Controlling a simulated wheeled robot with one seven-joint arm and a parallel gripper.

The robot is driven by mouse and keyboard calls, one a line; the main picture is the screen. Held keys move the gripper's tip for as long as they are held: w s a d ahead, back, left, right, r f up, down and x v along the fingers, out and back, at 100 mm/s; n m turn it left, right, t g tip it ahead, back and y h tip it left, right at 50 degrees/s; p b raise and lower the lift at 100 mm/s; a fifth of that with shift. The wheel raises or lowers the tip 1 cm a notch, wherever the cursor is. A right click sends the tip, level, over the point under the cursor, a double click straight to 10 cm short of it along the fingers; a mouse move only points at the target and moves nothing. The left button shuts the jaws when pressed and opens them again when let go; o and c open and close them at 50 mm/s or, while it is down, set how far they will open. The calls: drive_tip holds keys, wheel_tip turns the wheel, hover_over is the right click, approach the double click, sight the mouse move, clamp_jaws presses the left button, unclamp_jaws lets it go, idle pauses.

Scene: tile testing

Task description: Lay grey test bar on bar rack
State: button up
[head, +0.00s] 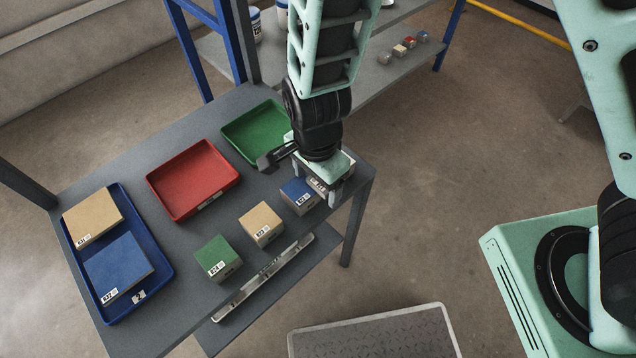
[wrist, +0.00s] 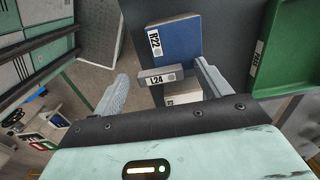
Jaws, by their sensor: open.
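A small grey bar (wrist: 157,77) labelled L24 lies between my fingers in the wrist view. A pale block (wrist: 184,94) with a partly hidden label shows just below the bar. In the head view my gripper (head: 320,186) is low at the table's right end, beside the blue block (head: 299,196), and mostly hides the bar. I cannot make out a bar rack for certain.
The grey table (head: 150,160) holds a blue tray (head: 162,281) with two blocks, a red tray (head: 186,200), a green tray (head: 243,134), a beige block (head: 261,223) and a green block (head: 217,258).

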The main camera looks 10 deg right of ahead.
drive_tip(key=c, duration=1.1)
drive_tip(key=shift+r, duration=0.1)
